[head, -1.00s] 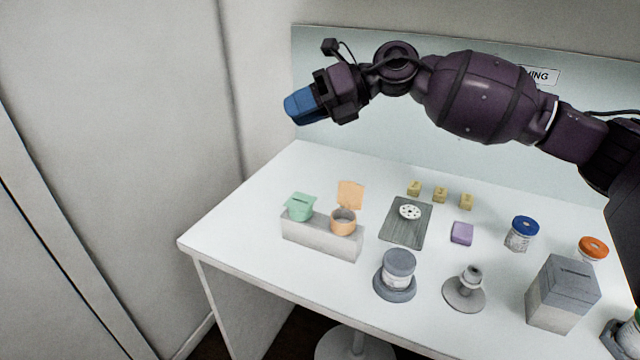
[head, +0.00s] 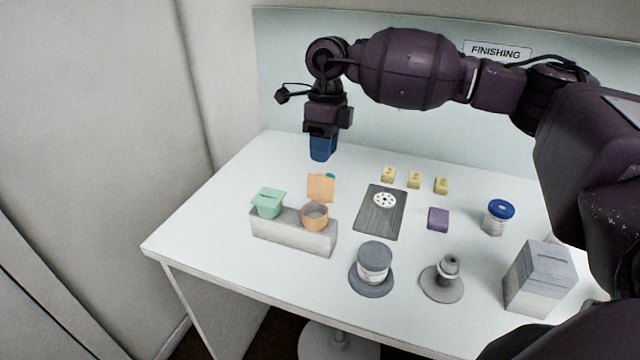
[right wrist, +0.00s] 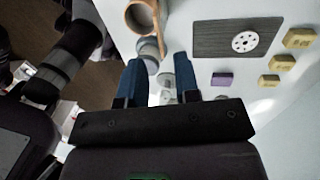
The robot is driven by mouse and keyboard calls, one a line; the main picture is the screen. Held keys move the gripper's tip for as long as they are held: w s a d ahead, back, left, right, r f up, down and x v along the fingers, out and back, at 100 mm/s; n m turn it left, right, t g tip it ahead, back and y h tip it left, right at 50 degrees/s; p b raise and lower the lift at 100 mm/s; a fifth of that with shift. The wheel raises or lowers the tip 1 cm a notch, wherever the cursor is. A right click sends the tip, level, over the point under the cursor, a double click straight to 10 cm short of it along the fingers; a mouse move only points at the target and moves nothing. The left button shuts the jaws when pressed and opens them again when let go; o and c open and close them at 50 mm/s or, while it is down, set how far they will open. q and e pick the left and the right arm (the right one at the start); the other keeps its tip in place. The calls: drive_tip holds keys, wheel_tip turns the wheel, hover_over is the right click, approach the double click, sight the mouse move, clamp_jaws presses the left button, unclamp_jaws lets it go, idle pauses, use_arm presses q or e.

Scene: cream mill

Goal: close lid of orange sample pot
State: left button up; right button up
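The orange sample pot (head: 314,217) sits at the right end of a grey block. Its orange lid (head: 321,188) stands up, open, at the pot's back edge. In the right wrist view the pot (right wrist: 138,17) is at the top, with the lid seen nearly edge-on beside it. My right gripper (head: 323,158) points down behind and above the lid, apart from it. In the right wrist view its blue fingers (right wrist: 160,78) are apart with nothing held between them. My left gripper is not in view.
A green pot (head: 268,208) shares the grey block (head: 290,235). A dark board (head: 378,222) with a white disc lies right of it. A grey-lidded jar (head: 373,262), a grey stand (head: 442,287) and a grey box (head: 540,280) stand along the front. Yellow blocks (head: 414,180) lie behind.

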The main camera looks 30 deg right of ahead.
sight(321, 189)
drive_tip(key=f, duration=0.5)
drive_tip(key=s+a+f, duration=0.1)
drive_tip(key=f, duration=0.2)
drive_tip(key=shift+a+f, duration=0.1)
drive_tip(key=shift+f, duration=0.05)
clamp_jaws()
